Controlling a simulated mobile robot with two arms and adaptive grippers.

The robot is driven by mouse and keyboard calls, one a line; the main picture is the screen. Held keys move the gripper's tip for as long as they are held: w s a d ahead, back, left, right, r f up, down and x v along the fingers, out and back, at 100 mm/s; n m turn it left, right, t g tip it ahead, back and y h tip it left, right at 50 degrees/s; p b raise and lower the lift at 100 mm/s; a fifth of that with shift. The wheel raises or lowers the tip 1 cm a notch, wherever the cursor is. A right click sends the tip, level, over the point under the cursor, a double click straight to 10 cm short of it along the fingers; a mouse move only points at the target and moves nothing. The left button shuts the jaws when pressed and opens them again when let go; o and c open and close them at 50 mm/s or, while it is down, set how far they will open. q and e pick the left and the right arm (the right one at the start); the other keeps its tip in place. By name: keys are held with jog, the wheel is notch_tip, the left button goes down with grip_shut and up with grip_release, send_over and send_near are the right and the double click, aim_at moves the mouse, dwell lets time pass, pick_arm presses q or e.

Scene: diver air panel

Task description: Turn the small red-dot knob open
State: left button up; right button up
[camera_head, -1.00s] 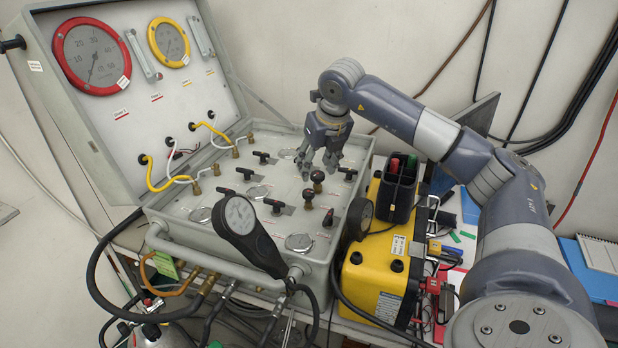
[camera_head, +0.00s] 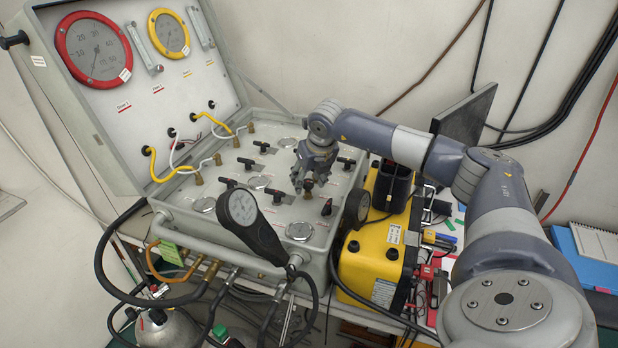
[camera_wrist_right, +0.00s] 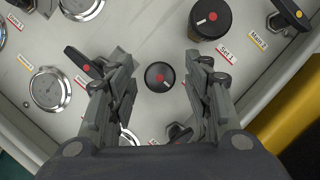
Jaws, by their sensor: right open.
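The small round black knob with a red mark (camera_wrist_right: 160,77) is on the grey panel, in the middle of the right wrist view. My right gripper (camera_head: 302,186) is open above the panel, pointing down. In the right wrist view its two fingers show to the left and right of the small knob, with gaps on both sides and nothing held. I cannot tell how far the fingertips are above the knob. In the head view the gripper largely hides the knob area. My left gripper is not in view.
A red-dot lever handle (camera_wrist_right: 83,62) is close to the left finger. A hand-held gauge (camera_head: 243,208) rises at the panel's front. A yellow case (camera_head: 372,262) stands right of the panel.

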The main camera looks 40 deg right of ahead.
jog(key=shift+c, duration=0.2)
jog(key=c, duration=1)
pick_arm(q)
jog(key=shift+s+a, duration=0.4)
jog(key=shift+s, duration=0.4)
pick_arm(e)
jog(key=shift+o, duration=0.2)
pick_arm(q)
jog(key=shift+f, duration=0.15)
